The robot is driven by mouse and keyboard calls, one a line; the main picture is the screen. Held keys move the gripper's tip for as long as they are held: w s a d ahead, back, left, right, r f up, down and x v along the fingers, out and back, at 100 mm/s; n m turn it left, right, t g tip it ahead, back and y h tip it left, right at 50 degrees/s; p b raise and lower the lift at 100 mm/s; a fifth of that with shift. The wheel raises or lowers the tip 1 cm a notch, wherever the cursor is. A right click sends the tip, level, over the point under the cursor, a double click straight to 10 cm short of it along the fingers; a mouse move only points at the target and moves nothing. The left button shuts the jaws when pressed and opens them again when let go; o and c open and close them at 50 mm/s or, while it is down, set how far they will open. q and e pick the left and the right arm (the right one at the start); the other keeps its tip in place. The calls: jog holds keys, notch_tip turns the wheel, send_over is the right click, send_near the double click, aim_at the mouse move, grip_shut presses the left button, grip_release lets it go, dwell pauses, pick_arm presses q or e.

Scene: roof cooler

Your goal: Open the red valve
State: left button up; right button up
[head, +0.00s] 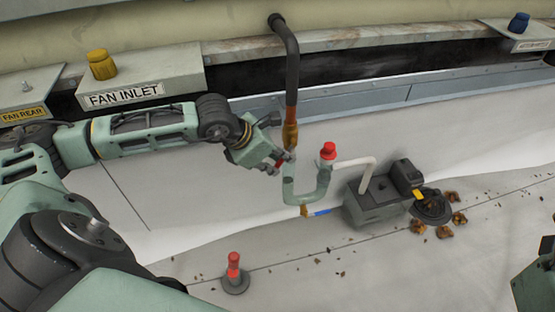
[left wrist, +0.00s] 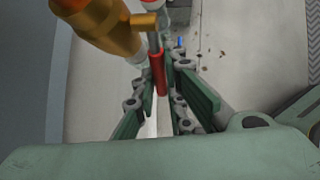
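The red valve (left wrist: 158,72) is a slim red lever on a brass valve body (left wrist: 112,25) in the left wrist view. In the head view, the brass body (head: 290,133) sits on the upright pipe and the red lever (head: 280,162) shows as a small patch by the fingers. My left gripper (head: 282,160) is at the lever from the left. In the left wrist view its fingers (left wrist: 160,92) lie close along both sides of the lever's end, and it looks shut on it. Contact is partly hidden. My right gripper does not show clearly.
A red-capped fitting (head: 327,152) stands just right of the valve on the green U-shaped pipe (head: 310,192). A dark pump box (head: 378,200) is farther right, with brown leaves (head: 445,232) beside it. A red-topped post (head: 233,265) stands in front. The pale floor between is mostly clear.

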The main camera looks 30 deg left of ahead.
pick_arm(q)
jog(key=o, duration=0.5)
jog(key=shift+c, duration=0.2)
jog(key=v, duration=1.2)
jog(key=shift+c, duration=0.3)
